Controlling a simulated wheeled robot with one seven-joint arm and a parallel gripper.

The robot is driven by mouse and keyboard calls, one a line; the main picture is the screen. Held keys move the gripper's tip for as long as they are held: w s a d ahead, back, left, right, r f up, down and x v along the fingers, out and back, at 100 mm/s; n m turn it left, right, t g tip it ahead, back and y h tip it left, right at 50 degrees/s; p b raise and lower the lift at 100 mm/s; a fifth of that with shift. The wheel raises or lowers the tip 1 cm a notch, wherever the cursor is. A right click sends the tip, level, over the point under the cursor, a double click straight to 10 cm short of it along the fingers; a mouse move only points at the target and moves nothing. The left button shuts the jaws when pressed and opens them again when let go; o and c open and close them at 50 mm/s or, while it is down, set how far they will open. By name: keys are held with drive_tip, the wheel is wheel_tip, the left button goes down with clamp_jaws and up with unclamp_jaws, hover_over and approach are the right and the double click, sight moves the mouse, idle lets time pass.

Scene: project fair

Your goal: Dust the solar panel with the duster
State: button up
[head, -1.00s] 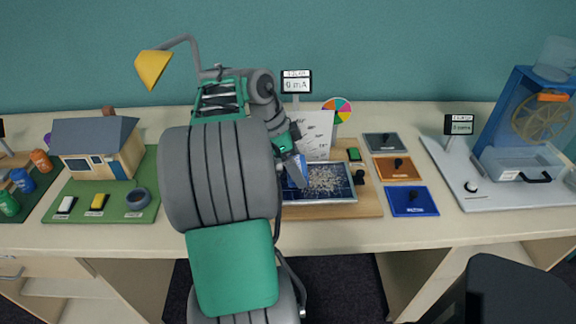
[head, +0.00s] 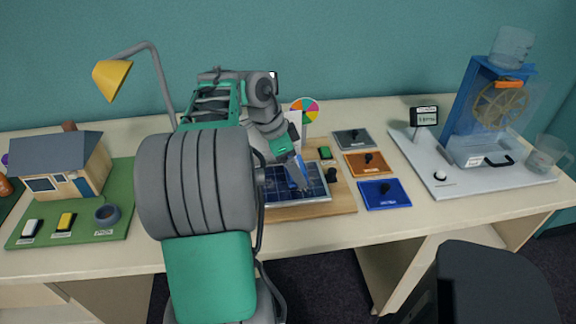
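The solar panel (head: 316,192) is a dark blue gridded panel lying on a wooden board (head: 345,199) at the middle of the table. Its left part is hidden behind my arm. No pale specks show on the part in view. My gripper (head: 300,178) points down at the panel, over its middle. A narrow blue piece at the fingertips appears to be the duster (head: 303,184), held in the gripper and at or just above the panel. It is small and partly hidden, so I cannot tell whether it touches.
A colour wheel (head: 304,110) stands behind the panel. A black knob (head: 332,174) and grey, orange and blue plates (head: 384,194) lie to the right. A model house (head: 60,165) is at left, a water-wheel stand (head: 500,100) at right. A black chair (head: 490,290) stands in front.

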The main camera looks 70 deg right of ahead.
sight(317, 174)
drive_tip(key=shift+s+d+f, duration=0.1)
drive_tip(key=shift+s+d, duration=0.25)
drive_tip(key=shift+s, duration=0.35)
drive_tip(key=shift+s+d+f, duration=0.1)
drive_tip(key=shift+s+d, duration=0.2)
drive_tip(key=shift+s, duration=0.35)
drive_tip(key=shift+s+d+r, duration=0.1)
drive_tip(key=shift+s+d, duration=0.25)
drive_tip(key=shift+s, duration=0.3)
drive_tip(key=shift+s+d+r, duration=0.1)
drive_tip(key=shift+s+d, duration=0.25)
drive_tip(key=shift+s, duration=0.3)
